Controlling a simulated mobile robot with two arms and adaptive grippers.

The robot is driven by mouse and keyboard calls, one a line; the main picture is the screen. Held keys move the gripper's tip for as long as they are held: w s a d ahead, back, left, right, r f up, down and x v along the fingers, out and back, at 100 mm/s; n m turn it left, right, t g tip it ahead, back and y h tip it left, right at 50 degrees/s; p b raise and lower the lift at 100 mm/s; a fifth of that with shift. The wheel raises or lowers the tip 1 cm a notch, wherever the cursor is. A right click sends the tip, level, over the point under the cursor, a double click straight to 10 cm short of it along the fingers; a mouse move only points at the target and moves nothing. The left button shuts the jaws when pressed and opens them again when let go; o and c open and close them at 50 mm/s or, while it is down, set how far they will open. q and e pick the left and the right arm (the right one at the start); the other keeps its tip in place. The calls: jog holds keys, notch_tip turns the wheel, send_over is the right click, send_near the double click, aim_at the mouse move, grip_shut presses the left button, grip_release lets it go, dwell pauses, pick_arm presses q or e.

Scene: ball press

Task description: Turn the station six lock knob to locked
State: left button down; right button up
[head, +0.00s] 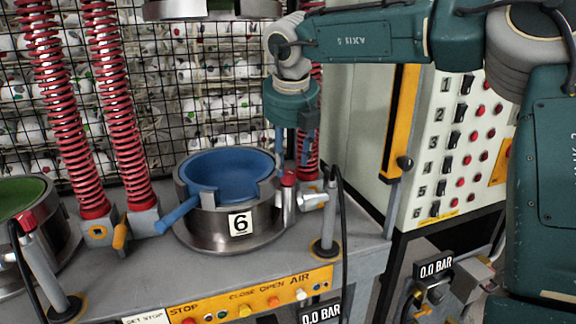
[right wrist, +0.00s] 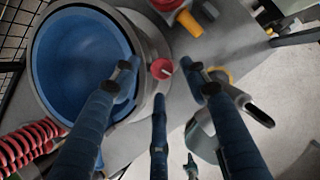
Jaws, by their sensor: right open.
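Station six is a steel ring (head: 226,236) with a "6" label on its front and a blue bowl (head: 228,172) inside it. A red knob (head: 289,178) sits at its right side, on a silver fitting. The knob also shows in the right wrist view (right wrist: 162,68), round with a small pale mark, beside the ring's edge. My right gripper (head: 294,152) points down just above the knob. Its blue fingers are spread around the knob in the right wrist view (right wrist: 160,80), with no clear contact. The knob's lock setting cannot be read. My left gripper is out of view.
A post with a black hose (head: 325,246) stands just right of the knob. Red springs (head: 120,100) rise behind on the left. A blue handle (head: 178,215) sticks out left of the ring. A switch panel (head: 460,140) stands at right.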

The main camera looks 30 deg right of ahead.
jog(key=v, duration=0.8)
jog(key=shift+r, duration=0.2)
